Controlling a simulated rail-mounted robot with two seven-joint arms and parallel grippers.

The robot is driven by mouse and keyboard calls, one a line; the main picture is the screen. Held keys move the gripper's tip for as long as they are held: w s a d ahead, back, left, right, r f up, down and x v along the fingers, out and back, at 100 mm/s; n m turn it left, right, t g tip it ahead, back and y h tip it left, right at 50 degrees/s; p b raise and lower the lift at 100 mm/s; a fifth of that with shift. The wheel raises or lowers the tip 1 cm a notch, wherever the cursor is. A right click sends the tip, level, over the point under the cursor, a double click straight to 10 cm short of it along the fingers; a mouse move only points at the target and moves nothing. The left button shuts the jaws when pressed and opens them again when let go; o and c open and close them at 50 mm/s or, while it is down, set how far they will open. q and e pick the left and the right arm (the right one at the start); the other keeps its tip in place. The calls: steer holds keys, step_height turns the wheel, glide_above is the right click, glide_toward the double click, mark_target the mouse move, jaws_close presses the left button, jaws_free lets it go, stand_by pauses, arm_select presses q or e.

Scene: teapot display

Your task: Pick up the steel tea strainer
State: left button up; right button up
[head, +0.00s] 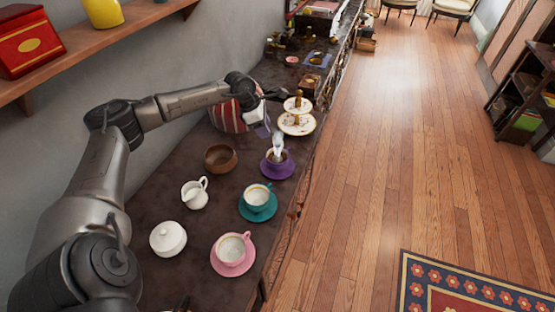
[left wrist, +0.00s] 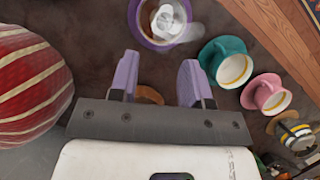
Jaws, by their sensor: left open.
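I cannot make out the steel tea strainer for certain in either view. My left gripper (head: 266,126) is open and empty beside the red-striped rounded object (head: 228,117), above the counter. Its purple fingers stand apart in the left wrist view (left wrist: 157,75). A cup on a purple saucer (head: 280,172) has pale steam over it and stands just beyond the fingers; the saucer also shows in the left wrist view (left wrist: 145,35). A brown wooden bowl (head: 220,158) is partly hidden behind the gripper in the left wrist view (left wrist: 150,94). My right gripper is not in view.
A teal cup (head: 257,195), pink cup (head: 232,248), white creamer (head: 195,194) and lidded white pot (head: 168,239) stand on the dark counter. A tiered stand (head: 297,122) is beyond the gripper. A wall shelf (head: 90,48) is at upper left.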

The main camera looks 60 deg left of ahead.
mark_target(278, 148)
arm_select(q)
steer(key=shift+d+b+x, duration=0.15)
steer(key=shift+b+x, duration=0.45)
steer(key=shift+x, duration=2.15)
steer(key=shift+d+b+x, duration=0.1)
steer(key=shift+b+x, duration=0.45)
steer(key=shift+x, duration=2.25)
steer(key=shift+r, duration=0.15)
steer(key=shift+c, duration=0.3)
jaws_close()
